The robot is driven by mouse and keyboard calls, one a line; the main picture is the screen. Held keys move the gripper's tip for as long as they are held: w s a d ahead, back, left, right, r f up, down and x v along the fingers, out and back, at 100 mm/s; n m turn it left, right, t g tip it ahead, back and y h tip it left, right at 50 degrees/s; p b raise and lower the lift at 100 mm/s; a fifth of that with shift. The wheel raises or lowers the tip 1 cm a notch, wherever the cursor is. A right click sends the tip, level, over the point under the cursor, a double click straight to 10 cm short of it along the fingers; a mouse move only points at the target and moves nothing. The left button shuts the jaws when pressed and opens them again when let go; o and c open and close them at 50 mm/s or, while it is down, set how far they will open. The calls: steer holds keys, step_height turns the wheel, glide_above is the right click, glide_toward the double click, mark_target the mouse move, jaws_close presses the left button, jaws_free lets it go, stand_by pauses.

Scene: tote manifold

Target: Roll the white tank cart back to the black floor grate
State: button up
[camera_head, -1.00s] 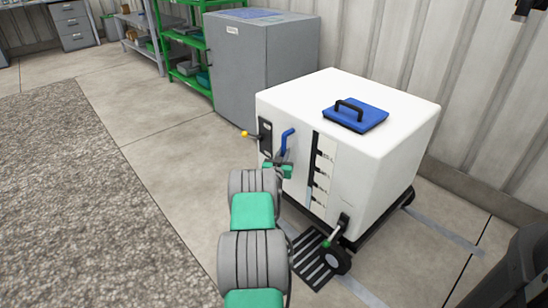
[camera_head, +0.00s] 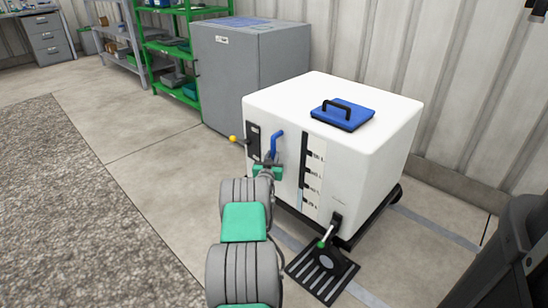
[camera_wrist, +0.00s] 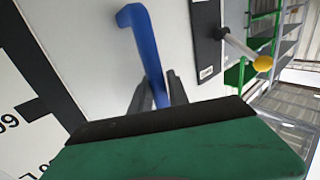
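The white tank cart (camera_head: 385,150) stands upright, with a blue lid on top and a marked level strip on its front. The black floor grate (camera_head: 317,286) lies at its front lower corner. A pale disc, apparently a wheel hub, shows over the grate; I cannot tell exactly where the wheel touches. My gripper (camera_head: 274,159) is at the blue handle (camera_head: 276,139) on the cart's front. In the wrist view, my gripper's fingers (camera_wrist: 158,90) lie close on both sides of the blue handle (camera_wrist: 142,38), apparently shut on it.
A yellow-knobbed lever (camera_head: 234,139) sticks out left of the handle. A grey cabinet (camera_head: 240,85) and green shelving (camera_head: 165,50) stand behind left. A dark bin-like object (camera_head: 505,270) is at the lower right. The floor left of the cart is clear, with a grey mat (camera_head: 50,200).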

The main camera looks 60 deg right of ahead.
steer(key=o, duration=0.4)
steer(key=shift+w, duration=0.1)
steer(key=shift+c, duration=0.2)
steer(key=shift+a+r, duration=0.15)
steer(key=shift+a, duration=0.15)
steer(key=p+v, duration=0.2)
steer(key=v, duration=0.5)
steer(key=shift+a+p, duration=0.2)
steer(key=shift+p, duration=0.1)
